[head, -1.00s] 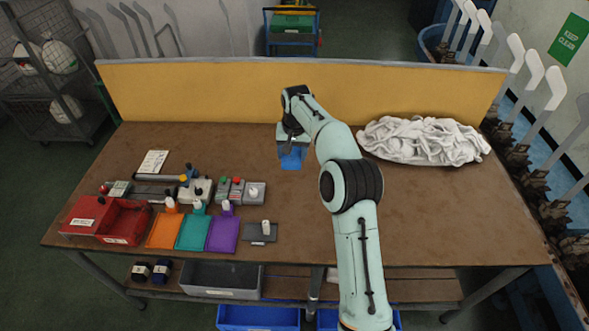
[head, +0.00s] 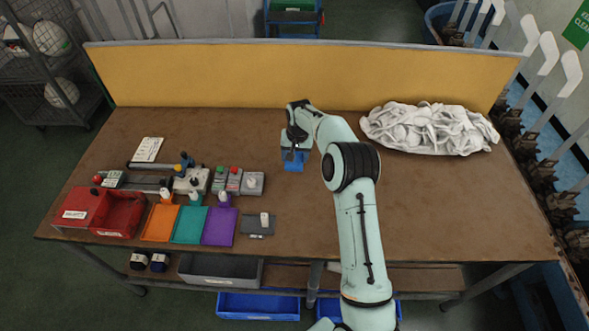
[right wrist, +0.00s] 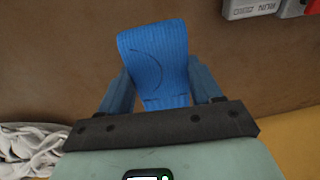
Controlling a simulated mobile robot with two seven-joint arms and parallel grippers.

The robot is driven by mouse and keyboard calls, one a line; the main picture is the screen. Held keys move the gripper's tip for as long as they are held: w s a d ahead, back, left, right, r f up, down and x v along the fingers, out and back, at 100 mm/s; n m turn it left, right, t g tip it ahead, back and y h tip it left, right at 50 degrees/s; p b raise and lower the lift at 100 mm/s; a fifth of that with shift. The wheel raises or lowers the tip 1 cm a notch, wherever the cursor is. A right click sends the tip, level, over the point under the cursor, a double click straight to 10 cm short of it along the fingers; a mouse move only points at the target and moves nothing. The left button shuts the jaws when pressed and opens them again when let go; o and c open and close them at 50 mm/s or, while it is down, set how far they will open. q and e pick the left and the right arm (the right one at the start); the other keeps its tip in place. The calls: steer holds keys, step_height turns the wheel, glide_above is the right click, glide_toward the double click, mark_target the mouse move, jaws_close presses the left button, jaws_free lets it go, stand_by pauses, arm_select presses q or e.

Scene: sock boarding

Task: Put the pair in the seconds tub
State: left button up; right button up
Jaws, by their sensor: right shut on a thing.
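My right gripper (head: 294,155) is shut on a blue ribbed sock pair (head: 293,166), held over the middle back of the brown table. In the right wrist view the blue pair (right wrist: 155,55) sits between the two fingers (right wrist: 160,85), with a dark curved line on its face. Its height above the table is hard to tell. A red tub in two parts stands at the table's left end: a labelled left part (head: 80,212) and an open right part (head: 121,214). Its label is too small to read, so I cannot tell whether it is the seconds tub. My left gripper is out of view.
Orange (head: 160,222), teal (head: 189,225) and purple (head: 219,227) pieces lie at the front left, with small grey devices (head: 228,180) behind. A white sock heap (head: 428,129) lies at the right. A yellow back panel (head: 300,80) runs behind. The table's front right is clear.

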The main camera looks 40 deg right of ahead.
steer(key=shift+w+f, duration=0.1)
steer(key=shift+f, duration=3.5)
steer(key=o, duration=1.2)
steer(key=shift+f, duration=0.1)
steer(key=shift+c, duration=0.2)
